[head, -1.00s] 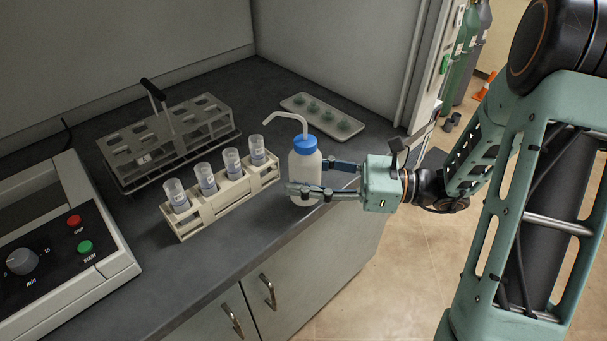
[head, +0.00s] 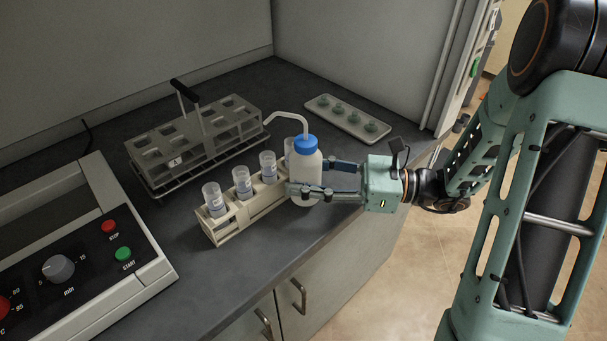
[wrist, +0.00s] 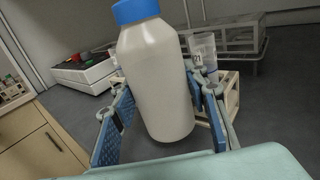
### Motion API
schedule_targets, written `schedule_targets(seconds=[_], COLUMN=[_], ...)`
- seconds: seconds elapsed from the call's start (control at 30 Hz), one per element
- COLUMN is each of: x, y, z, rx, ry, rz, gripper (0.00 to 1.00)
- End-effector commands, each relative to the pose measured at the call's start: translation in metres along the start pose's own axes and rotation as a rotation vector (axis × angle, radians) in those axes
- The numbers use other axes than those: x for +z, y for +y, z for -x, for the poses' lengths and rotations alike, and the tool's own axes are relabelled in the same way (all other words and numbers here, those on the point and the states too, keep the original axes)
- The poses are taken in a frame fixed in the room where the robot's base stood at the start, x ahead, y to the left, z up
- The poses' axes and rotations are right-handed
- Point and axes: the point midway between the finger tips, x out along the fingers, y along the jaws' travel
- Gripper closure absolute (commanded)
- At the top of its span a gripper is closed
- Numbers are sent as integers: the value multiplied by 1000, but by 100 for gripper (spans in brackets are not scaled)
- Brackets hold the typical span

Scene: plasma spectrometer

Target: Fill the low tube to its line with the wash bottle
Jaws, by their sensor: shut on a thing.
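My gripper (head: 325,180) is shut on the wash bottle (head: 304,172), a white bottle with a blue cap and a bent spout. The bottle is upright. In the wrist view the bottle (wrist: 158,80) stands between the blue finger pads. A cream rack (head: 241,220) holds several labelled clear tubes, such as the left one (head: 215,199), the middle one (head: 242,183) and another (head: 268,167). The bottle partly hides the rack's right-end tube (head: 289,150). The spout tip points left, over the area behind the rack. I cannot tell the liquid levels from here.
A grey wire rack (head: 195,143) with a black handle stands behind the tubes. A tray with small green items (head: 348,118) lies at the back right. A control box (head: 85,260) with knob and buttons fills the left. The bench's front edge is close to the bottle.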

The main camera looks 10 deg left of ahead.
Motion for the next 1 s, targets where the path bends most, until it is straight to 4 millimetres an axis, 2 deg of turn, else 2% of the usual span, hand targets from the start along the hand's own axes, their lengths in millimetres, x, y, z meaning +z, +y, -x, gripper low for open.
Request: schedule_targets(seconds=[0.27, 1.0], x=[6, 21], y=[1, 4], z=[2, 21], rx=[2, 1], ry=[39, 301], rz=[-4, -46], gripper=[68, 68])
